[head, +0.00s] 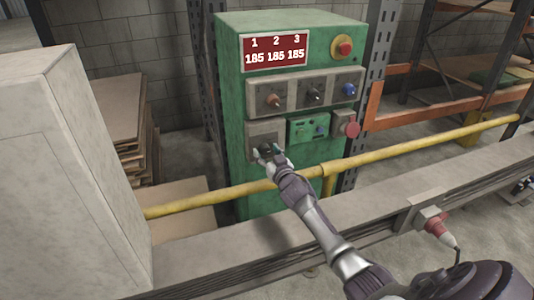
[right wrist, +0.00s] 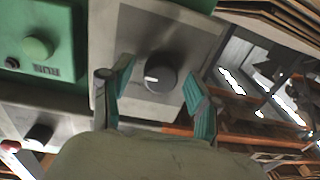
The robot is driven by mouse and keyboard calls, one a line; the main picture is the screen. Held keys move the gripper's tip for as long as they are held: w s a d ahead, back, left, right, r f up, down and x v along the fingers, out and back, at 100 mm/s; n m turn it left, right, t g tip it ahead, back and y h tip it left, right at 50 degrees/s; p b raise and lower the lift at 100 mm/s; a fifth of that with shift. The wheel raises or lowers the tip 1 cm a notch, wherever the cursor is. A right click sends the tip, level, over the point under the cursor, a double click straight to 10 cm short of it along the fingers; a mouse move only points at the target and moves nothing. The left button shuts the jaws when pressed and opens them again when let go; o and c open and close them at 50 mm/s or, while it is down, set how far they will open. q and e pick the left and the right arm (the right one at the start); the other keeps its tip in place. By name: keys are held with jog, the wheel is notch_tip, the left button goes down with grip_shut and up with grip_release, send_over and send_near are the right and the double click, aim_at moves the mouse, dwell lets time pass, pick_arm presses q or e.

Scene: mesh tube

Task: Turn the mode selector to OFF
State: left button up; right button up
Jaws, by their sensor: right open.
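The mode selector is a round black knob with a white pointer mark (right wrist: 160,76) on a grey plate (right wrist: 112,25). In the right wrist view the mark points left; its label cannot be read. In the head view the plate (head: 262,128) is at the lower left of the green control cabinet (head: 231,90), and my gripper mostly hides the knob. My right gripper (head: 265,152) is right at the knob. In the right wrist view its teal-padded fingers (right wrist: 161,70) stand apart, one on each side of the knob; I cannot tell whether they touch it. My left gripper is out of view.
A green button box (head: 308,128) and a red button (head: 352,129) are right of the selector plate. Above are a row of coloured selectors (head: 304,94), a red display (head: 275,50) and an emergency stop (head: 343,46).

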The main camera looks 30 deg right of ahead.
jog(key=shift+c, duration=0.3)
jog(key=c, duration=1.1)
jog(key=n, duration=0.3)
jog(key=shift+n, duration=0.4)
jog(key=n, duration=0.4)
jog(key=shift+n+g, duration=0.3)
jog(key=n, duration=0.4)
jog(key=shift+a, duration=0.1)
jog(key=n, duration=0.4)
jog(key=shift+n+h, duration=0.4)
